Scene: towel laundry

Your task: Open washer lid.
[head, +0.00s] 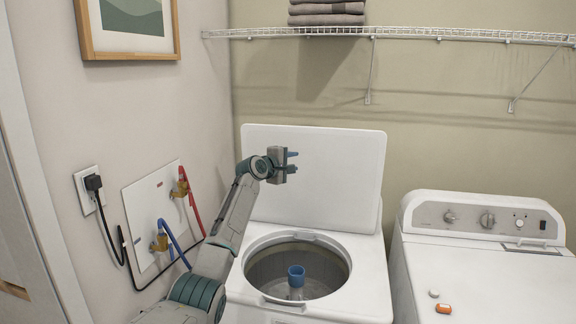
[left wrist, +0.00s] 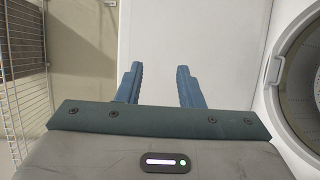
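The white washer (head: 372,292) stands in the middle of the head view with its lid (head: 335,178) raised upright at the back. The round opening shows the metal drum and a blue-topped agitator (head: 296,276). My left gripper (head: 291,164) is in front of the raised lid, above the opening. Its two blue fingers (left wrist: 158,85) are apart with nothing between them in the left wrist view. The white lid surface (left wrist: 190,40) fills the space beyond the fingers; whether they touch it cannot be told. My right gripper is not in view.
A white dryer (head: 490,275) stands to the right, with small items on top. A wire shelf (head: 420,33) with folded towels (head: 326,12) is above. Hoses, valves and a plugged cord (head: 93,183) are on the left wall, close to my left arm.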

